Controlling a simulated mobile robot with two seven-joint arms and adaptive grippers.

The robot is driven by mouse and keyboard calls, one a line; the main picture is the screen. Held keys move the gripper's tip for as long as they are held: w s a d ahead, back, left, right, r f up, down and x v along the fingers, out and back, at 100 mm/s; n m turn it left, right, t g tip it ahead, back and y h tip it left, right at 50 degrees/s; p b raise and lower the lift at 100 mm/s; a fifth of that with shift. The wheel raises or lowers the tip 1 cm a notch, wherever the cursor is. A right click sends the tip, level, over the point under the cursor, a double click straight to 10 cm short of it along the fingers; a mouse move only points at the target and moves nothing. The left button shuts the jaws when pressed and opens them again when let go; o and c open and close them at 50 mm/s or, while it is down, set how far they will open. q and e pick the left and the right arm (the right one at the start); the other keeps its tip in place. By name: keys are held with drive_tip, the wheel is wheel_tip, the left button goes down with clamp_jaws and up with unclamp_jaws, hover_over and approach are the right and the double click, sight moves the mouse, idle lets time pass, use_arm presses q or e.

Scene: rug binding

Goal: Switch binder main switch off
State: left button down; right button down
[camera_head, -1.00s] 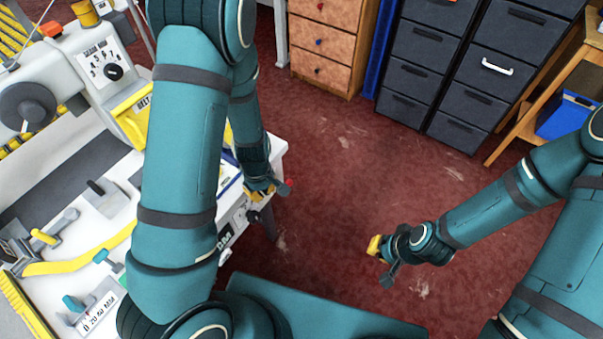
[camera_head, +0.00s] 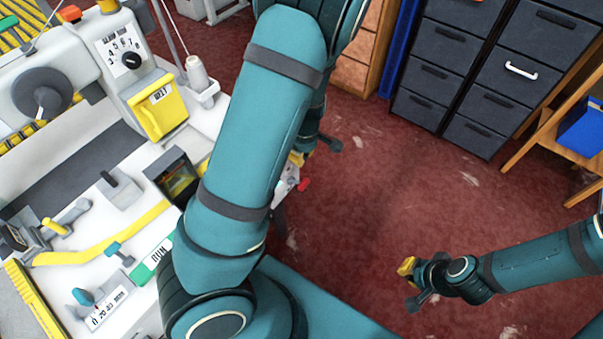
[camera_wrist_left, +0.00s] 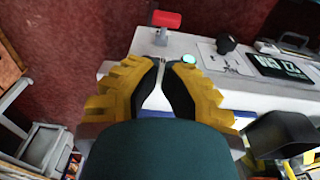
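The binder's front panel shows in the left wrist view as a white face. It has a red-handled lever (camera_wrist_left: 167,19) on a grey stem, a round green button (camera_wrist_left: 189,59) and a black knob (camera_wrist_left: 227,42). I cannot tell which is the main switch. My left gripper (camera_wrist_left: 161,64) has its yellow fingers drawn together at the tips, with nothing visible held. It is near the panel edge, short of the red lever in the picture. In the head view my left arm hides most of the panel; the red handle (camera_head: 303,185) shows. My right gripper (camera_head: 406,270) is over the floor, small and unclear.
The white binder table (camera_head: 105,230) holds a yellow guide strip (camera_head: 105,248), a yellow BELT cover (camera_head: 160,108) and a dial (camera_head: 131,60). Dark drawers (camera_head: 440,80) and a wooden stand (camera_head: 545,130) are at the back. Red floor is open between the arms.

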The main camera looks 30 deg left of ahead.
sight(301, 182)
use_arm(q)
drive_tip(key=shift+f, duration=0.1)
wheel_tip(301, 182, down, 10)
drive_tip(key=b, duration=0.4)
drive_tip(key=shift+a, duration=0.35)
drive_tip(key=shift+d+y+p, duration=0.2)
drive_tip(key=shift+y+p, duration=0.15)
drive_tip(key=shift+y, duration=0.05)
